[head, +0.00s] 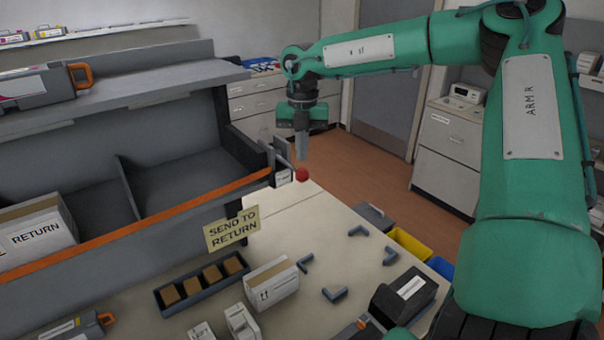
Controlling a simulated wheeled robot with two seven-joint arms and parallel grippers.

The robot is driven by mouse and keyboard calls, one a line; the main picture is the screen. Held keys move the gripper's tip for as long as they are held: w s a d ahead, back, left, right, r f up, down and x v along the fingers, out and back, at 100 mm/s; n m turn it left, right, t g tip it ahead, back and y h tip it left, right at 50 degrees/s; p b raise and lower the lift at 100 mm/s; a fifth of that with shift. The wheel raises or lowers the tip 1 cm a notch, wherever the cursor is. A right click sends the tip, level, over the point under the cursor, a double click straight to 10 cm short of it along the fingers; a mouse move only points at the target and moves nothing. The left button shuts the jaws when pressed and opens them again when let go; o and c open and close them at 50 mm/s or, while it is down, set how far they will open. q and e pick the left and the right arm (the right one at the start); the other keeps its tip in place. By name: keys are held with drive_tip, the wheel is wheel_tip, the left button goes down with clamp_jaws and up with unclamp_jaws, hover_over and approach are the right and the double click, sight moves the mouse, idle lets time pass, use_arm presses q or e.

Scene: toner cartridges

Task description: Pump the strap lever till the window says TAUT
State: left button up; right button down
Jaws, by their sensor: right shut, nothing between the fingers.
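An orange strap (150,222) runs across the front of the grey shelf unit. It ends at a small grey ratchet block (272,160) at the shelf's right end. The strap lever, with a red ball knob (302,174), sticks out from this block. My right gripper (303,157) is shut and empty, pointing down just above the red knob. I cannot tell whether its tips touch the knob or lever. No window text is readable at this size. My left gripper is not in view.
A "SEND TO RETURN" sign (232,229) hangs below the strap. A white RETURN box (38,230) sits behind the strap. The pale bench (300,220) holds a tray of brown blocks (165,309), a white carton (270,283) and dark corner pieces (335,295).

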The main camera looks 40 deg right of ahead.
sight(302, 169)
drive_tip(key=shift+s+f, duration=0.1)
drive_tip(key=shift+f, duration=0.8)
drive_tip(key=shift+a, duration=0.1)
wheel_tip(302, 169, down, 5)
drive_tip(key=b, duration=0.5)
drive_tip(key=shift+r, duration=0.3)
drive_tip(key=shift+w+d+r, duration=0.25)
drive_tip(key=shift+w+d, duration=0.3)
drive_tip(key=shift+d, duration=0.05)
drive_tip(key=shift+w+d+r, duration=0.25)
drive_tip(key=shift+w+d, duration=0.3)
